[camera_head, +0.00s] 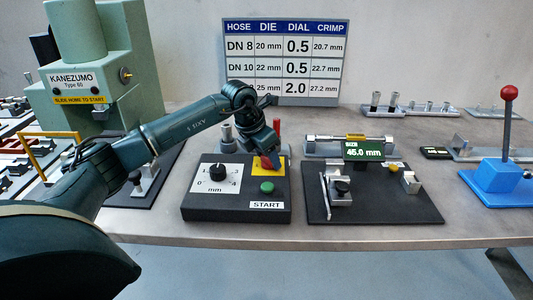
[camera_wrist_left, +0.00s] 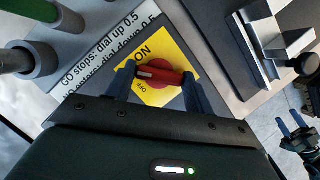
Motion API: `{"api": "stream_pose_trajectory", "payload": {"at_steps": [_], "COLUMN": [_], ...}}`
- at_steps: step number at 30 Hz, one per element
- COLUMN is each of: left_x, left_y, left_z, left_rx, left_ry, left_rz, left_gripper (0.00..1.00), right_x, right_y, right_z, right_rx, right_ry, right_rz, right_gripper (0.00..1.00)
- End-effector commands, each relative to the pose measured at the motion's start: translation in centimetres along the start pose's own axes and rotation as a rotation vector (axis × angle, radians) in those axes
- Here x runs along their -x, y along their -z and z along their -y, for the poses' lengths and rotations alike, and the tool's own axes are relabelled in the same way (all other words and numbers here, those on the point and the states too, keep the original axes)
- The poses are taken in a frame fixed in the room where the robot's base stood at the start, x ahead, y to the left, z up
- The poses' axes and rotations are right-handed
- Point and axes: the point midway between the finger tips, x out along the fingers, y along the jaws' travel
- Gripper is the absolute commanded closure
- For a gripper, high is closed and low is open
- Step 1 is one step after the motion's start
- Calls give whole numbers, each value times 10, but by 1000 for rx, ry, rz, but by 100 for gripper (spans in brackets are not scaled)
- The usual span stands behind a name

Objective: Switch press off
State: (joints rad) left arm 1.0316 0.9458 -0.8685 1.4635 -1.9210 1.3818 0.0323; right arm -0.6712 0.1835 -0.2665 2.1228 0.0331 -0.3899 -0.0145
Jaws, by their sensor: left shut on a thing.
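The press switch is a red rotary knob (camera_wrist_left: 160,74) on a yellow plate (camera_wrist_left: 152,96) marked ON and OFF, on the black control box (camera_head: 200,213). In the left wrist view the white mark on the knob points left, between the two words. My left gripper (camera_wrist_left: 158,80) is shut on the knob, one finger at each end of its handle. A dark teal part, likely my right gripper (camera_wrist_left: 300,138), shows small at the right edge of the left wrist view.
The control box also has a black dial (camera_head: 217,173) and a green START button (camera_head: 267,187). A green press (camera_head: 100,60) stands at the left. A measuring stand with a 45.0 mm display (camera_head: 363,149) and a blue lever base (camera_head: 497,176) stand to the right.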

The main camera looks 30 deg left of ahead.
Motion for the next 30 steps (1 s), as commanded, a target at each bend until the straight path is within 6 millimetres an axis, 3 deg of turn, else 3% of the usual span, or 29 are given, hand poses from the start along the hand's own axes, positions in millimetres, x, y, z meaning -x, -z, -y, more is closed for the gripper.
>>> {"api": "stream_pose_trajectory", "payload": {"at_steps": [18, 30], "left_x": [-1, -1], "left_y": [-1, -2], "left_z": [4, 5], "left_rx": [531, 768], "left_ry": [-222, -319], "left_rz": [1, -1], "left_gripper": [70, 70], "right_x": [-4, -7], "right_y": [-5, -6], "right_z": [1, 0], "right_rx": [-16, -29], "right_ry": [7, 5], "right_rz": [-6, -14], "right_gripper": [47, 47]}}
